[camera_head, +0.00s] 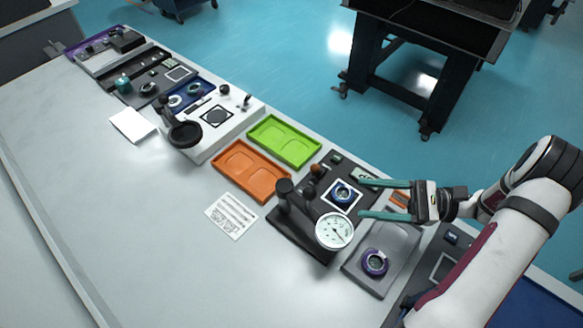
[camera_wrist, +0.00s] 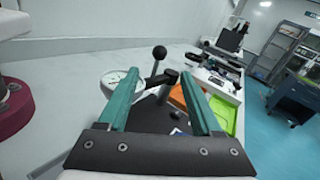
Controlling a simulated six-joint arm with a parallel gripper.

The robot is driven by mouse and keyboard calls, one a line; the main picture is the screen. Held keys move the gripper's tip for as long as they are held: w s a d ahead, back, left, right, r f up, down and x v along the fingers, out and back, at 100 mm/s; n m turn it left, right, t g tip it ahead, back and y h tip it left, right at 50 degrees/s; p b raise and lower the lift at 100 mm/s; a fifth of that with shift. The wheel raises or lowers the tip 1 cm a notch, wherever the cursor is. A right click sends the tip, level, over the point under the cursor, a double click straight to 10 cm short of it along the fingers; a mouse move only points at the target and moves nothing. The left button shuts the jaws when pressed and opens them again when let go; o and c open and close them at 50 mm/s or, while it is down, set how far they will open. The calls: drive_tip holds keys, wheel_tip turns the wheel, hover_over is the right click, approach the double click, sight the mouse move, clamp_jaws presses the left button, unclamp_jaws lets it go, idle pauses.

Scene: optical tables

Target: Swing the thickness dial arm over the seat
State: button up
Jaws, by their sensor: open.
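The white-faced thickness dial (camera_head: 334,231) hangs on a dark arm on the near side of its black station (camera_head: 290,232). It is beside the seat, a white square with a blue-ringed lens (camera_head: 343,194), not above it. In the wrist view the dial (camera_wrist: 113,80) is partly hidden behind the left finger, and a black ball-topped lever (camera_wrist: 159,52) stands beyond the fingertips. My gripper (camera_head: 361,198) is open and empty, coming from the right, its teal fingers on either side of the seat in the picture. Its height above the station is hard to tell.
An orange tray (camera_head: 250,171) and a green tray (camera_head: 284,141) lie to the left. A grey tray with a purple-ringed lens (camera_head: 375,262) is close on the near right. A printed card (camera_head: 231,216) lies on the table. The table's near left part is clear.

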hover_over(310, 213)
drive_tip(key=w+a, duration=0.2)
drive_tip(key=a, duration=0.1)
drive_tip(key=shift+s+a, duration=0.15)
drive_tip(key=shift+a, duration=0.05)
drive_tip(key=shift+c, duration=0.3)
clamp_jaws()
idle(1.0)
